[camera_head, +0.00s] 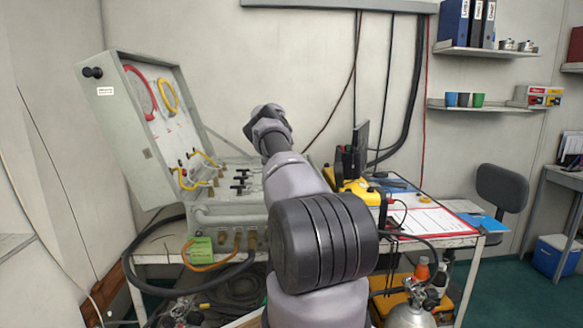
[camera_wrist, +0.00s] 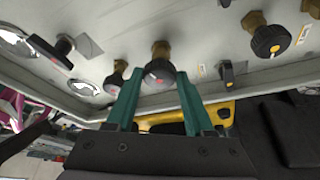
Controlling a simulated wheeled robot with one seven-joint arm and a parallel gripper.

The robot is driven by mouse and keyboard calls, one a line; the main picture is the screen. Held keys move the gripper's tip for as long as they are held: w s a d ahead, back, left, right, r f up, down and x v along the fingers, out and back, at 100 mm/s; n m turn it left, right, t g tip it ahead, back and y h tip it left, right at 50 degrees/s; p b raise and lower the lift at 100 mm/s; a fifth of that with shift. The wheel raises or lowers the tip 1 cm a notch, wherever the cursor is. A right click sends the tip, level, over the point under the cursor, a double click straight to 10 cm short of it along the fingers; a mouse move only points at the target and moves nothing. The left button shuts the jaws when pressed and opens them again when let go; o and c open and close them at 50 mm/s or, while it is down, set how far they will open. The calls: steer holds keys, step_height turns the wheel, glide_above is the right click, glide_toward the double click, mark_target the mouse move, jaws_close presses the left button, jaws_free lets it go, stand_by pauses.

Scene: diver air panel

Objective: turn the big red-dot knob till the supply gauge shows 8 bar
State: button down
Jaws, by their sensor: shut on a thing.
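In the wrist view, a big black knob with a red dot (camera_wrist: 159,70) sits on a brass stem on the pale panel (camera_wrist: 200,30). My gripper (camera_wrist: 158,80), with teal fingers, is shut on this knob, one finger on each side. A round gauge (camera_wrist: 14,42) shows at the left edge, steeply angled, and its reading cannot be made out. A second gauge (camera_wrist: 83,88) is partly visible below it. In the head view the open grey air panel case (camera_head: 125,120) stands on the table; my arm hides part of it and my gripper does not show.
Close by in the wrist view are a smaller red-dot knob (camera_wrist: 115,78), a black lever knob (camera_wrist: 50,50), a large knob with an orange dot (camera_wrist: 270,40) and a black toggle (camera_wrist: 230,75). A yellow device (camera_head: 358,192) stands right of the case.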

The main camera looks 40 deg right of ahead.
steer(key=shift+c, duration=1.4)
jaws_free()
steer(key=shift+a, duration=0.1)
